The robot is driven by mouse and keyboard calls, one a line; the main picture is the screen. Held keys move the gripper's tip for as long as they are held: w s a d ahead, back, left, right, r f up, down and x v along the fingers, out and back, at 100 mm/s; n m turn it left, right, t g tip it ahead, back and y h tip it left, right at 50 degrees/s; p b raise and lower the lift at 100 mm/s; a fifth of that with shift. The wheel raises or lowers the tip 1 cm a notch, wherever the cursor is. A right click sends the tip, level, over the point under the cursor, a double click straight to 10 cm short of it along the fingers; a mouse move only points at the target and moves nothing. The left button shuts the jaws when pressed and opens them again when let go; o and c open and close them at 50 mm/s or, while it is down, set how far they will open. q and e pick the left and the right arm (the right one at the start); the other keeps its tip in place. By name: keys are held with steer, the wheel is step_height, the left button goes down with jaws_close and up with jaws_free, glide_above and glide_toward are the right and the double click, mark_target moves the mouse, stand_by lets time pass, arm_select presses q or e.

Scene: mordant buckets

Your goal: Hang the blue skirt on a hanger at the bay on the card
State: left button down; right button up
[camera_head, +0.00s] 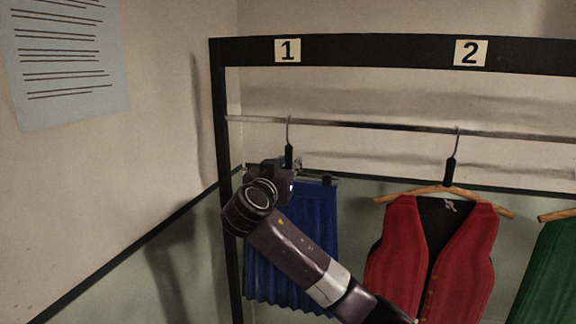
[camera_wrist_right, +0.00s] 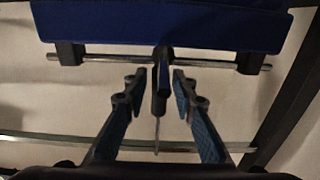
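The blue skirt (camera_head: 318,222) hangs from a clip hanger (camera_head: 289,140) under the sign "1" (camera_head: 288,50), with the hook at the rail (camera_head: 370,128). My right arm covers part of the skirt in the head view. My right gripper (camera_head: 288,170) is at the hanger's dark grip. In the right wrist view the gripper (camera_wrist_right: 157,80) is open, its fingers on either side of the grip (camera_wrist_right: 160,90), with a gap on at least the left. The skirt's top (camera_wrist_right: 165,22) is held by two clips on the bar. My left gripper is out of view.
A green garment (camera_head: 553,270) hangs at the right edge. The dark rack post (camera_head: 222,140) stands close left of the skirt. A sheet with illegible lines (camera_head: 65,60) is on the wall.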

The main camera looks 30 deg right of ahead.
steer(key=shift+o, duration=0.4)
steer(key=shift+f, duration=0.15)
steer(key=shift+s+a, duration=0.2)
steer(key=shift+a, duration=0.05)
steer(key=v, duration=1.1)
steer(key=shift+s, duration=0.2)
